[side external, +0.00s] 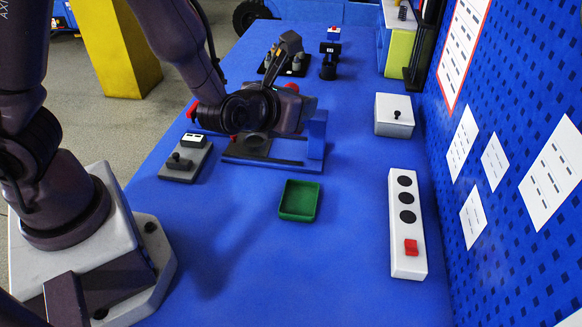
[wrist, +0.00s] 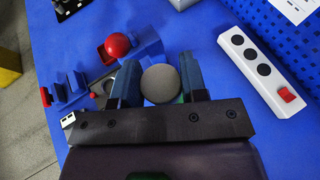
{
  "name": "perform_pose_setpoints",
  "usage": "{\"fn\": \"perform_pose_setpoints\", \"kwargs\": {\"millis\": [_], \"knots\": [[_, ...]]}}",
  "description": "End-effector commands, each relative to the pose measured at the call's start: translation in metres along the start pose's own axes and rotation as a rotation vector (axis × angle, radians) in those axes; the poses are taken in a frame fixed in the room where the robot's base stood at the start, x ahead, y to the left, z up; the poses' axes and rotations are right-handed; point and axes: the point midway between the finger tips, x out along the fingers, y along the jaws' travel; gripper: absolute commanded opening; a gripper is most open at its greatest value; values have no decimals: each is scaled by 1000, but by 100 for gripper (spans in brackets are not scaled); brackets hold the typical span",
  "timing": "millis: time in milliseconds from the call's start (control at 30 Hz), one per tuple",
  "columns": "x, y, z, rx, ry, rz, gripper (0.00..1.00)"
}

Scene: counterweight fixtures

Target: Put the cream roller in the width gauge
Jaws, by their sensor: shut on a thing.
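In the wrist view my gripper (wrist: 160,90) is shut on a round, dull grey-beige roller (wrist: 160,83), seen end-on between the two fingers. It looks like the cream roller in shade. In the side view my dark hand is above the blue fixture (side external: 317,135), which has an upright block and a flat base with dark slots. This may be the width gauge; I cannot be sure. Part of it also shows in the wrist view beside a red ball (wrist: 117,45), left of the fingers. My fingertips and the roller cannot be made out in the side view.
A green tray (side external: 299,215) stands in front of the blue fixture. A grey base with a dark knob (side external: 180,163) is at left. A white box (side external: 394,125) and a white strip with a red switch (side external: 408,265) are at right. The front of the blue table is clear.

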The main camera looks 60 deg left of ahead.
Motion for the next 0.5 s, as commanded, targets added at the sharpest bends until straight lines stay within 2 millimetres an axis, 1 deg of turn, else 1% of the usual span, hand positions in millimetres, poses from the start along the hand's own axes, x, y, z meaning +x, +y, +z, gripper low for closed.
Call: {"fn": "perform_pose_setpoints", "kwargs": {"millis": [33, 100, 200, 333, 400, 500], "knots": [[1, 0, 23, 4, -13, -33, 15], [2, 0, 46, 19, -11, -66, 15], [0, 4, 74, 27, -9, -80, 15], [-2, 15, 97, 20, -4, -59, 15], [-3, 20, 103, 17, -1, -47, 15], [-2, 25, 105, 14, 2, -35, 15]]}}
